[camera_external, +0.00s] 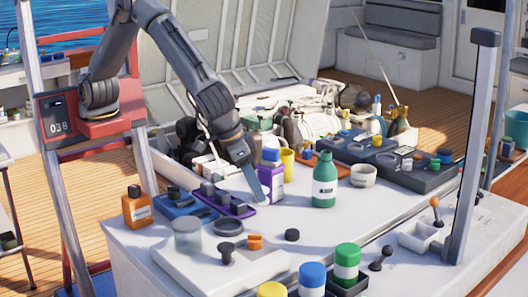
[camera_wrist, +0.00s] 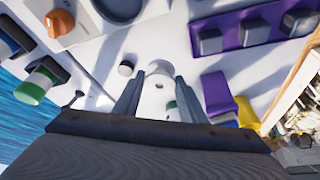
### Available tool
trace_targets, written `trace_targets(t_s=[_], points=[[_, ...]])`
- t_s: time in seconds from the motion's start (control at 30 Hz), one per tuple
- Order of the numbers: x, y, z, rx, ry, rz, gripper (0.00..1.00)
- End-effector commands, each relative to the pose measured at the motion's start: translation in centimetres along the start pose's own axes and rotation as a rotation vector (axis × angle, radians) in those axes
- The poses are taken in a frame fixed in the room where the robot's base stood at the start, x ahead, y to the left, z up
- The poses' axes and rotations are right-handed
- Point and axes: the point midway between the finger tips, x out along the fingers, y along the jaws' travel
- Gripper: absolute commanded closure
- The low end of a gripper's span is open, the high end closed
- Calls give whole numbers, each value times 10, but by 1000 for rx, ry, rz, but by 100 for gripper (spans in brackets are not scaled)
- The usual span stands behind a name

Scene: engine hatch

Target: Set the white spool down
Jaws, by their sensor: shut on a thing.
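My gripper (camera_wrist: 158,100) is shut on the white spool (camera_wrist: 158,72), whose pale rounded top shows between the two dark fingers in the wrist view. In the external view my gripper (camera_external: 258,188) points down over the white worktop (camera_external: 305,232), just left of a purple-labelled bottle (camera_external: 271,178). The spool cannot be made out there. I cannot tell whether the spool touches the worktop.
A purple tray with dark knobs (camera_external: 238,208) lies left of my gripper. A yellow cup (camera_external: 288,163) and a green bottle (camera_external: 324,182) stand to the right. A small black knob (camera_external: 292,235) sits in front. Worktop between them is bare.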

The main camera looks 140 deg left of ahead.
Motion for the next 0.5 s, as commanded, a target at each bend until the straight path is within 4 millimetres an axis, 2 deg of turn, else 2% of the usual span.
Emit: trace_targets(t_s=[0.13, 0.37, 0.5], points=[[22, -1, 10, 2, -2, -2, 85], [39, 0, 16, 1, -1, -1, 85], [55, 0, 23, 2, -2, -2, 85]])
